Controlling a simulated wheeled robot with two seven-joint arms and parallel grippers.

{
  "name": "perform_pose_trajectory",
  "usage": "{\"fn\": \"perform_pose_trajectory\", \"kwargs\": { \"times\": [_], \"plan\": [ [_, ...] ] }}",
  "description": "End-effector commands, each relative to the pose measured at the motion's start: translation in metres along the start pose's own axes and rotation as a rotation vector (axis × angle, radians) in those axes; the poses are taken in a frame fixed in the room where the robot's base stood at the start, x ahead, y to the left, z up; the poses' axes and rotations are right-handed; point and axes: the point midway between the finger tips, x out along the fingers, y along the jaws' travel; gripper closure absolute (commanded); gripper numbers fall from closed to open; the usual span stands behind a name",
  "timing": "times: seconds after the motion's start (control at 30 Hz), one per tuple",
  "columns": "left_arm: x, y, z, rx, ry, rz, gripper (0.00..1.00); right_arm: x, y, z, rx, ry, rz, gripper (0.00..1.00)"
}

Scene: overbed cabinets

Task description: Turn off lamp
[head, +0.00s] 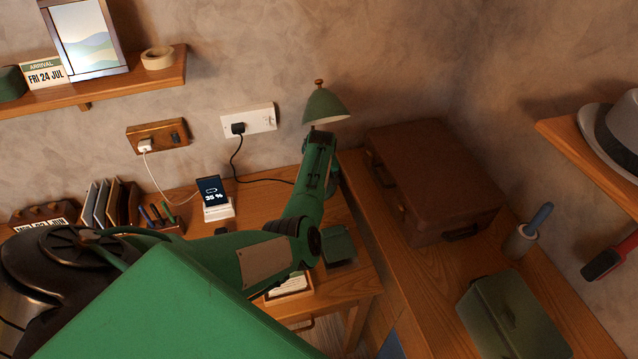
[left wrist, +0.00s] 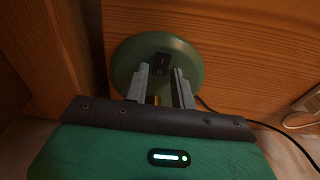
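The green lamp (head: 326,105) stands at the back of the desk against the wall, with a domed shade and a brass knob on top. The shade's lower edge looks pale and bright. My left arm reaches across the desk and hides the lamp's stem and base in the head view. In the left wrist view the round green lamp base (left wrist: 194,60) carries a small black switch (left wrist: 161,62). My left gripper (left wrist: 160,71) is open, its two grey fingers apart over the base near the switch. I cannot tell if they touch it. My right gripper is not in view.
A phone on a stand (head: 213,197) and a wall socket with a black plug (head: 249,120) are left of the lamp. A brown suitcase (head: 440,180) and green box (head: 510,320) stand on the right-hand surface. A shelf (head: 120,84) hangs upper left.

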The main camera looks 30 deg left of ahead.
Motion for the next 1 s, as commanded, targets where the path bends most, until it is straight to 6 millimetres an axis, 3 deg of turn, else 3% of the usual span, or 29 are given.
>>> {"fn": "perform_pose_trajectory", "kwargs": {
  "times": [0.47,0.8,1.0],
  "plan": [
    [0.000,0.000,0.001,0.001,0.027,-0.001,0.62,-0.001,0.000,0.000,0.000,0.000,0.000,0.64],
    [0.002,0.000,0.011,0.000,0.250,-0.001,0.62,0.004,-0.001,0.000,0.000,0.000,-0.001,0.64],
    [-0.031,0.000,0.016,-0.001,0.266,0.001,0.62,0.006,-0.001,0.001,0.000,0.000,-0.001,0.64]
  ]
}}
